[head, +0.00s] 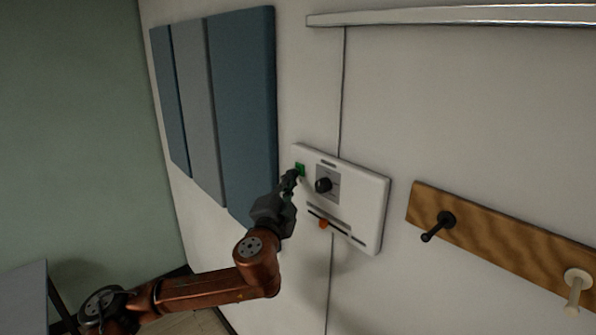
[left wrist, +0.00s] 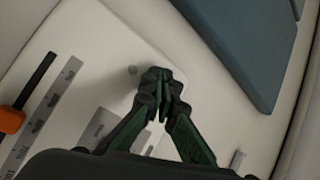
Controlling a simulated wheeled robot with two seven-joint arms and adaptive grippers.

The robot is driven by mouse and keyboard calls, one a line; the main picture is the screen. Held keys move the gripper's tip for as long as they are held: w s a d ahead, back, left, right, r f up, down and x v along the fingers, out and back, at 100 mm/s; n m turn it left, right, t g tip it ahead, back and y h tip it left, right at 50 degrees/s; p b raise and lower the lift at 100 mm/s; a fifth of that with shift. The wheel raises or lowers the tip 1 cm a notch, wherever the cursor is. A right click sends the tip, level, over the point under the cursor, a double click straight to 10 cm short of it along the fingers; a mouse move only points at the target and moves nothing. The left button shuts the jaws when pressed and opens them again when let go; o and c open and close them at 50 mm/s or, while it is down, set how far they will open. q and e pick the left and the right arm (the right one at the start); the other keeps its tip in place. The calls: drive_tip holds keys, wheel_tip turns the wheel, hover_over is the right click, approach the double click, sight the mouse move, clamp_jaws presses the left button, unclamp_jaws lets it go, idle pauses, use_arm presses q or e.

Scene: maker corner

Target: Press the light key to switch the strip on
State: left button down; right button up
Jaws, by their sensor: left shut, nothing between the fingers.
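A white control panel (head: 361,208) is mounted on the wall, with a small green key (head: 300,168) at its upper left corner. A dark round knob (head: 323,185) and an orange slider (head: 323,223) are on the same panel. The strip (head: 450,15) runs along the wall above; it looks pale grey-white, and I cannot tell whether it is lit. My left gripper (head: 292,174) is shut and empty, its tips at or just in front of the green key; contact cannot be told. In the left wrist view its closed fingertips (left wrist: 163,82) are over the panel (left wrist: 100,50), and the key is hidden.
Blue and grey wall panels (head: 240,110) hang left of the control panel. A wooden rail (head: 500,235) with a black peg (head: 438,226) and a pale peg (head: 576,288) is at the right. A grey surface (head: 22,298) shows at lower left. The wall between strip and control panel is clear.

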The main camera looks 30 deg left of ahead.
use_arm(q)
drive_tip(key=shift+w, duration=0.1)
idle(0.3)
drive_tip(key=shift+w+d, duration=0.2)
drive_tip(key=shift+w, duration=0.1)
drive_tip(key=shift+s, duration=0.1)
drive_tip(key=shift+s+a, duration=0.1)
drive_tip(key=shift+s, duration=0.2)
drive_tip(key=shift+a, duration=0.1)
